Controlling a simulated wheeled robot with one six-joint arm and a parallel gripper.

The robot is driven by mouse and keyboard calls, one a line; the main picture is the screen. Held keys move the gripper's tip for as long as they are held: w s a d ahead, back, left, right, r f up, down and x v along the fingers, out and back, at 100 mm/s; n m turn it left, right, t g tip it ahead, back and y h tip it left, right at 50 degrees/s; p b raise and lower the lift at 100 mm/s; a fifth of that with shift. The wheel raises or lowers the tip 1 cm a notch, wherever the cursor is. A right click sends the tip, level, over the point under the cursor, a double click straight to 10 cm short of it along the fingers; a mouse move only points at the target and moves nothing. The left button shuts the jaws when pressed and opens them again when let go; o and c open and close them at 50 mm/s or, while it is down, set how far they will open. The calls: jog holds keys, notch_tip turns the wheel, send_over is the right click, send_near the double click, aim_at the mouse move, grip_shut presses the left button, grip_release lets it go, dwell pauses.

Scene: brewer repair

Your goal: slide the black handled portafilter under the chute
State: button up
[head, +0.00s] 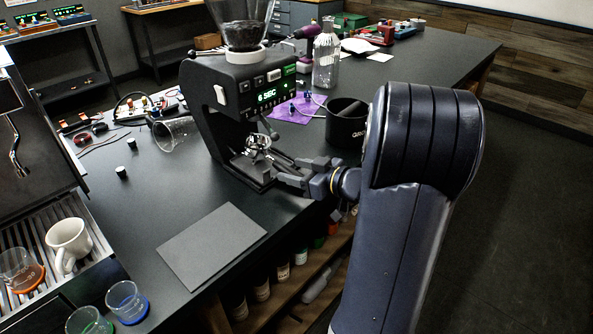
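The black grinder (225,97) stands on the dark counter, with a clear bean hopper on top and a green lit display reading "6 SEC". Its chute is on the front, and I cannot make out the outlet clearly. The metal head of the black handled portafilter (258,142) is at the grinder's front, below the display and above the base plate. Its dark handle points right toward my gripper (287,168). My gripper's fingers appear closed around the handle, which they mostly hide. I cannot tell whether the head is fully seated under the chute.
A black knock box (346,123) stands close behind my gripper. A purple cloth (297,108) and a glass bottle (326,60) are beyond it. A tipped glass (170,133) lies left of the grinder. A grey mat (212,245) lies in front, with bare counter around it.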

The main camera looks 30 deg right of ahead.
jog(key=shift+s, duration=0.1)
jog(key=v, duration=1)
jog(key=shift+s+d+p, duration=0.2)
jog(key=shift+s+p, duration=0.05)
jog(key=shift+p, duration=0.1)
jog(key=x, duration=1.1)
jog(key=shift+r+b, duration=0.15)
jog(key=shift+b, duration=0.2)
jog(key=shift+s+d+r, duration=0.1)
jog(key=shift+s+r, duration=0.25)
jog(key=shift+s, duration=0.2)
jog(key=shift+d, duration=0.1)
